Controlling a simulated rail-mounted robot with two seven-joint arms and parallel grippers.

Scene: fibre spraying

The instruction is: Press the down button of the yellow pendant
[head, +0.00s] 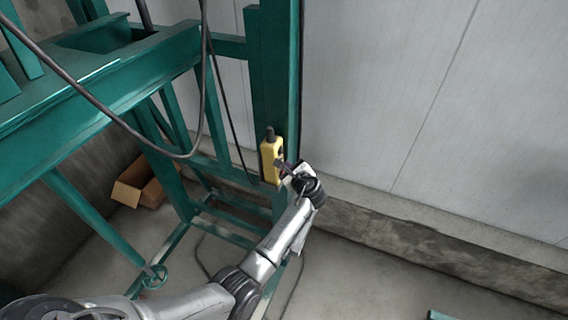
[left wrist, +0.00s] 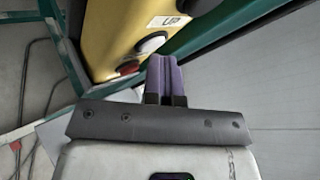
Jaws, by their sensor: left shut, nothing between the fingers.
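The yellow pendant (head: 268,160) hangs upright against a green post in the head view. It fills the upper left of the left wrist view (left wrist: 105,30), tilted. There its face shows a pale button with a dark rim (left wrist: 151,42), a red button (left wrist: 128,68), and a dark button cut by the top edge (left wrist: 184,4). A white label (left wrist: 168,21) appears to read "UP". My left gripper (head: 281,164) is shut and empty at the pendant's right side. Its purple fingers (left wrist: 161,58) point at the face near the pale button; contact cannot be told. My right gripper is out of view.
A green steel frame (head: 120,80) with a platform stands left and behind the pendant. Black cables (head: 204,100) hang in front of it. An open cardboard box (head: 137,186) lies on the floor. A grey panel wall (head: 400,90) is at right; the floor before it is largely clear.

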